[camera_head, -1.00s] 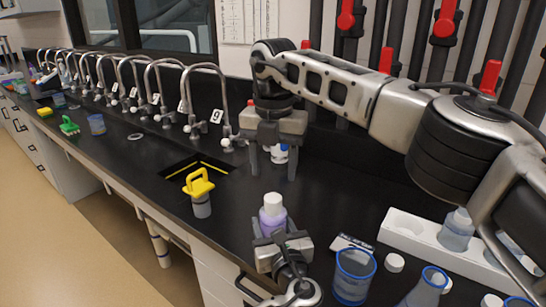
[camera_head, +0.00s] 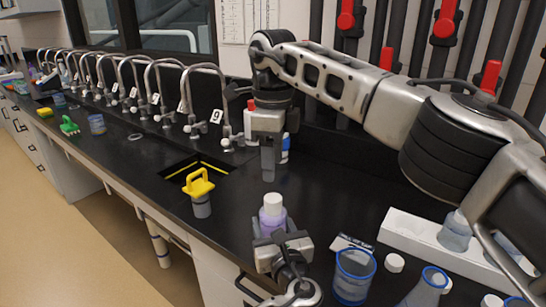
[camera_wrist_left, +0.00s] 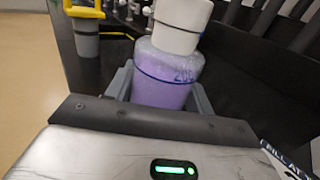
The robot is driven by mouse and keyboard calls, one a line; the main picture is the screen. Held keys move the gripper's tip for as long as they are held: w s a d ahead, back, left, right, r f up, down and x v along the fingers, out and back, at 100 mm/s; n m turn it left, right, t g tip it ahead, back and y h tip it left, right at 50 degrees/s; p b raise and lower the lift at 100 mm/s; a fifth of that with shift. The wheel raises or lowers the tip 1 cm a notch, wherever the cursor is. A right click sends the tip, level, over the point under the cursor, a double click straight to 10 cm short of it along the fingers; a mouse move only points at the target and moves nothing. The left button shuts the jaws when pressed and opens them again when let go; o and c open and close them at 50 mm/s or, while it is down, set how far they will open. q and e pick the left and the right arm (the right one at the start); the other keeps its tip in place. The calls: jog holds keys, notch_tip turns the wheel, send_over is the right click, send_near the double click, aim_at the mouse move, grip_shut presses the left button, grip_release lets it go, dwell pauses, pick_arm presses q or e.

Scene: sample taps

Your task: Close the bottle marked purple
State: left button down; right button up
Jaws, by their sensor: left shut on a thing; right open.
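The bottle with purple liquid (camera_head: 272,220) stands upright near the counter's front edge, with a white cap (camera_head: 272,201) on top. In the left wrist view the purple bottle (camera_wrist_left: 163,80) fills the space between the fingers, and its white cap (camera_wrist_left: 180,22) looks slightly tilted. How tightly the cap sits cannot be told. My left gripper (camera_head: 282,240) is shut on the bottle's body. My right gripper (camera_head: 268,178) hangs above the counter behind the bottle, pointing down, empty, seen edge-on.
A white rack (camera_head: 405,226) with bottles, a blue-rimmed beaker (camera_head: 353,277) and a loose white cap (camera_head: 394,262) are at right.

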aim_at(273, 198)
jog(key=shift+f, duration=4.05)
jog(key=c, duration=1)
jog(key=shift+m, duration=0.9)
jog(key=o, duration=1.1)
jog(key=shift+o, duration=0.2)
jog(key=shift+r, duration=0.15)
